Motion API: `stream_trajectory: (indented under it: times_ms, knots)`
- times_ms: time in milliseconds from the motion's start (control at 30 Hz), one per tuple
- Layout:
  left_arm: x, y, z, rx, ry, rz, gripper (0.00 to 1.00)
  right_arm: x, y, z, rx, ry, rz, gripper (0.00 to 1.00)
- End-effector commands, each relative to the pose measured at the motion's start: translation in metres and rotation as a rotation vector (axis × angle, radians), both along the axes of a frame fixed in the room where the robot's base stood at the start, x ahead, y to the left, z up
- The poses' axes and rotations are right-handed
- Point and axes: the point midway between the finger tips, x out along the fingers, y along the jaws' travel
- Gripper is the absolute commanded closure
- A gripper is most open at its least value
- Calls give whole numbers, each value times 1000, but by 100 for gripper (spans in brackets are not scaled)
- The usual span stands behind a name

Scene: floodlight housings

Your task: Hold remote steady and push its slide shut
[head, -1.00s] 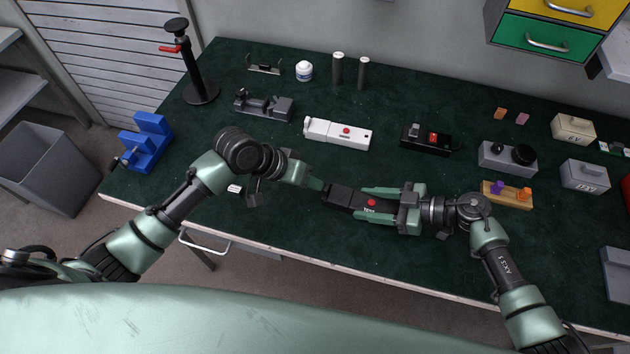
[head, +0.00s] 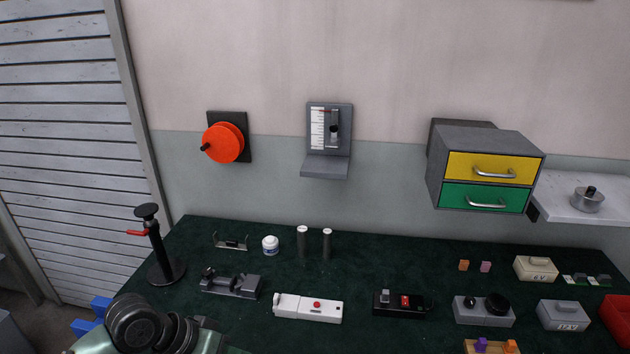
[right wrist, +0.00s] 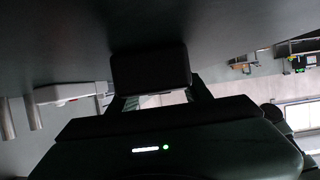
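In the right wrist view a dark block (right wrist: 150,66), which looks like the end of the black remote, sits between the fingers of my right gripper (right wrist: 156,88). The gripper appears closed on it. The remote's slide and button cannot be made out there. The head view is tilted up, so it shows neither the held remote nor my right gripper. Only part of my left arm shows at its lower left; the left gripper is out of frame. A white remote-like device (head: 308,308) with a red button lies on the green bench.
A black switch box (head: 400,304), a grey fixture (head: 231,285), two dark cylinders (head: 303,243) and a white jar (head: 270,245) stand on the bench. A black stand (head: 156,250) is at left. The wall carries an orange reel (head: 224,143), a gauge (head: 330,130) and drawers (head: 488,170).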

Motion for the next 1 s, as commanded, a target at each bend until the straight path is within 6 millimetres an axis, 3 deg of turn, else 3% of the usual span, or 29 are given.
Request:
stream_trajectory:
  times_ms: [33, 100, 467, 567, 1000]
  knots:
    - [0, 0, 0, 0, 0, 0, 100, 0, 0, 0, 0, 0, -1, 40]
    - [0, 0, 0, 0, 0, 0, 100, 0, 0, 0, 0, 0, -1, 26]
    - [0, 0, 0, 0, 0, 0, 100, 0, -3, 1, -1, 0, -1, 26]
    - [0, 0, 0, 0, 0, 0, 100, -1, -14, 4, -4, -1, -1, 26]
    - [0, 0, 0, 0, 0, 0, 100, -11, -93, 37, -4, 0, -1, 26]
